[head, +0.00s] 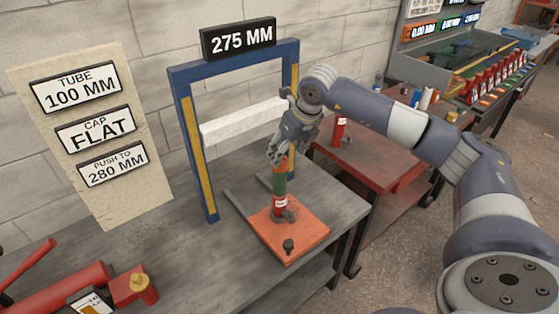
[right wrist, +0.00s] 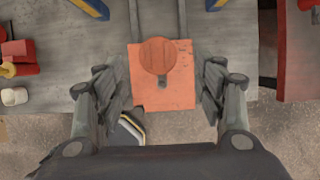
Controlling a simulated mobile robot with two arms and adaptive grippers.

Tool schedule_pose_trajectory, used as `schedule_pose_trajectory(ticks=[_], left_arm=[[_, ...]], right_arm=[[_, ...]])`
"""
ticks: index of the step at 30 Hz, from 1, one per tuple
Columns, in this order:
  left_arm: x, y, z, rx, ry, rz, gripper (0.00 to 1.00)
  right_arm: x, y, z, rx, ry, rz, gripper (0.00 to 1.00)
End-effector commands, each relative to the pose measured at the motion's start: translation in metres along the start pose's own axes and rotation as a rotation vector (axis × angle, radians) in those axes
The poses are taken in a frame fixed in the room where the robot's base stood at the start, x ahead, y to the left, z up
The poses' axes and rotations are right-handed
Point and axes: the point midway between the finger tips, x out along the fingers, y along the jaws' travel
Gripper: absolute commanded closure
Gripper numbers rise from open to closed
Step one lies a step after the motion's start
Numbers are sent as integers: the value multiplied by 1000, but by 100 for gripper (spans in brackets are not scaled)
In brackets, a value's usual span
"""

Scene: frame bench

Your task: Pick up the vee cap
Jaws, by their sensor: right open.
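A stack stands upright on an orange base plate (head: 308,237): a red jack body (head: 280,205) at the bottom, a green tube (head: 279,184) above it, and an orange-red cap (head: 280,165) on top. In the right wrist view the cap (right wrist: 158,56) is a round disc above the plate (right wrist: 183,93); its top shape is too small to tell as a vee. My right gripper (head: 279,150) is just above the cap, fingers pointing down. In the right wrist view its open fingers (right wrist: 163,88) spread to either side, with nothing between them. My left gripper is not in view.
A blue frame (head: 204,150) with a white crossbar (head: 243,121) and a "275 MM" sign (head: 239,38) stands behind the stack. A board (head: 97,190) reads tube 100 MM, cap flat, push to 280 MM. A red table (head: 368,165) holds another red jack (head: 339,132).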

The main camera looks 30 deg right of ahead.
Motion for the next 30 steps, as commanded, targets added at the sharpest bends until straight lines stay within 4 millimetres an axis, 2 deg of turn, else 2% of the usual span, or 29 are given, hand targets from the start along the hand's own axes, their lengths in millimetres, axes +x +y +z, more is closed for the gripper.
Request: schedule_pose_trajectory(ticks=[5,9,14,22,23,29,30], left_arm=[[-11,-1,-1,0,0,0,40],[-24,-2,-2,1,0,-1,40],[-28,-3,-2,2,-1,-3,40],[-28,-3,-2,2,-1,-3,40],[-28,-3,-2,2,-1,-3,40],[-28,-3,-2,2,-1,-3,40],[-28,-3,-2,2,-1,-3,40]], right_arm=[[12,2,2,-1,3,2,36],[30,3,5,-2,4,3,36],[51,2,4,-1,2,2,36],[56,2,4,-2,0,2,36],[56,2,4,-2,0,2,41],[55,2,4,-2,0,2,86],[55,2,4,-2,0,2,88]])
